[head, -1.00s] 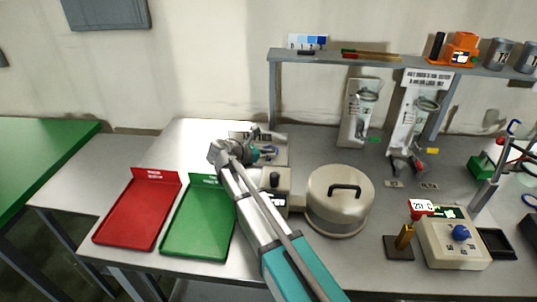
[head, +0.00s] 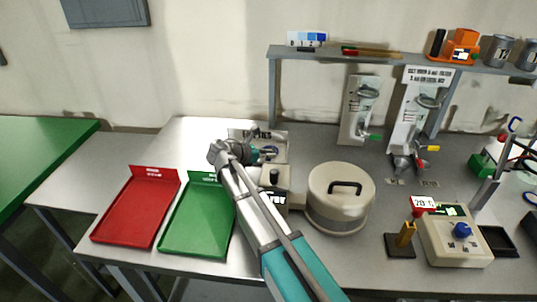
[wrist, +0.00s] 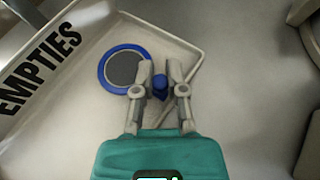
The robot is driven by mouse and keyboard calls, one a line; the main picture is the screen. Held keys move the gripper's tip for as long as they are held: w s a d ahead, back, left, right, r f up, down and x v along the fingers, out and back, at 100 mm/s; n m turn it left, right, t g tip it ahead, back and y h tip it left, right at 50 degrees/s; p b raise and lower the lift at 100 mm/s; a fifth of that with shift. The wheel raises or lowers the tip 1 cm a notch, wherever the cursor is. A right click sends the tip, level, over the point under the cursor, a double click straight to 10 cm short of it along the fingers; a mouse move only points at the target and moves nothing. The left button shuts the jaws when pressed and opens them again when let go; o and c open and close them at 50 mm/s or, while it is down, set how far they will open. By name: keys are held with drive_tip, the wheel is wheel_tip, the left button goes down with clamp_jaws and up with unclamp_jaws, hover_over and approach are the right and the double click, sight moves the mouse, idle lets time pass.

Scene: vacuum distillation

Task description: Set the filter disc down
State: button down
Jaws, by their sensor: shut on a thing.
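The filter disc (wrist: 124,69), a grey round mesh with a blue rim, shows in the wrist view by the left fingertip. My gripper (wrist: 160,70) is shut on it, with a small blue piece between the fingers. The disc is over a pale tray (wrist: 40,112) marked EMPTIES; I cannot tell whether it touches the tray floor. In the head view, my gripper (head: 255,153) is over the same tray (head: 284,136), and the arm hides part of it.
A red tray (head: 135,212) and a green tray (head: 195,220) lie to the left. A lidded round pot (head: 340,205) and a small device (head: 276,179) stand close on the right. A shelf (head: 385,57) runs behind. A controller with a blue knob (head: 460,230) is farther right.

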drive_tip(key=shift+f+b, duration=0.35)
drive_tip(key=shift+f, duration=0.05)
drive_tip(key=c, duration=0.6)
unclamp_jaws()
drive_tip(key=shift+r, duration=0.1)
